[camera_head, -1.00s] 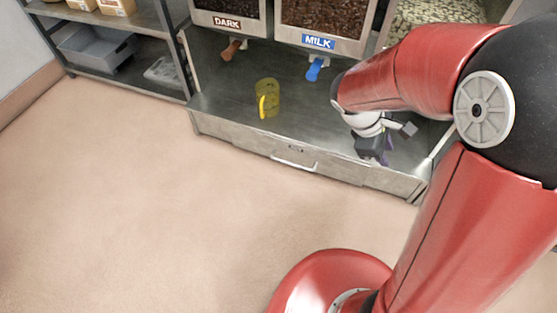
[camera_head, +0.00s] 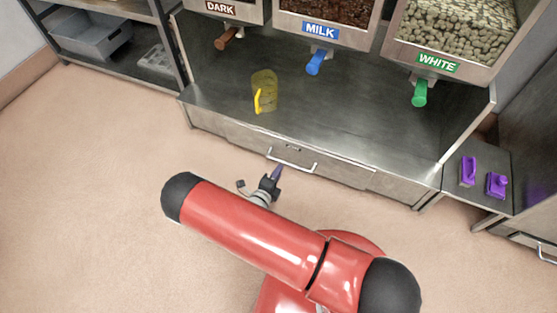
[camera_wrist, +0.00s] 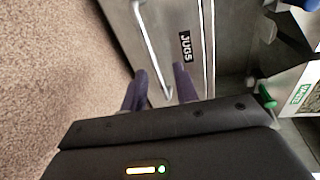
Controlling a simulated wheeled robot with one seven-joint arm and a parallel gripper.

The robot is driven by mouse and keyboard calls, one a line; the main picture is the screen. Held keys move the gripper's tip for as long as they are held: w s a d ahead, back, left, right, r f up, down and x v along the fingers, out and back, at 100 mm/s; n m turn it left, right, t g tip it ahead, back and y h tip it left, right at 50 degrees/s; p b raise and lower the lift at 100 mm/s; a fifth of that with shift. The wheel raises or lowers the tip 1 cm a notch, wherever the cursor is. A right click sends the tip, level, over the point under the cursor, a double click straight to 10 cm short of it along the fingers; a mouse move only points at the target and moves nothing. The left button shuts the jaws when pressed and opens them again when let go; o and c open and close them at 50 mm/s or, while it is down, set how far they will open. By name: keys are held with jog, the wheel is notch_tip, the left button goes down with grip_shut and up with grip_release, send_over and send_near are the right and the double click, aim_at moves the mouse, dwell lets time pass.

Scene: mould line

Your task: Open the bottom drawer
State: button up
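The metal drawer front (camera_head: 335,170) below the counter has a pale bar handle (camera_head: 291,163). The drawer looks closed. In the wrist view the drawer front (camera_wrist: 187,75) carries a "JUGS" label, and its handle (camera_wrist: 150,45) runs lengthwise. My gripper (camera_head: 277,172) is close to the left part of the handle, pointing at the drawer. In the wrist view my gripper's two purple fingers (camera_wrist: 160,82) are apart, with one end of the handle showing between them. I cannot tell whether they touch it.
A yellow transparent jug (camera_head: 264,90) stands on the steel counter (camera_head: 350,130) under the dark, milk and white dispensers. A side surface at right holds purple items (camera_head: 497,185). A shelf rack (camera_head: 130,15) stands at left. The floor (camera_head: 90,200) at left is clear.

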aim_at(284, 162)
jog(key=shift+n, duration=0.6)
jog(key=x, duration=0.2)
jog(key=f+x, duration=0.1)
jog(key=x, duration=0.2)
jog(key=b+x, duration=0.1)
jog(key=x, duration=0.1)
jog(key=shift+w+a+f, duration=0.2)
jog(key=shift+w+f, duration=0.05)
jog(key=shift+w, duration=0.1)
grip_shut()
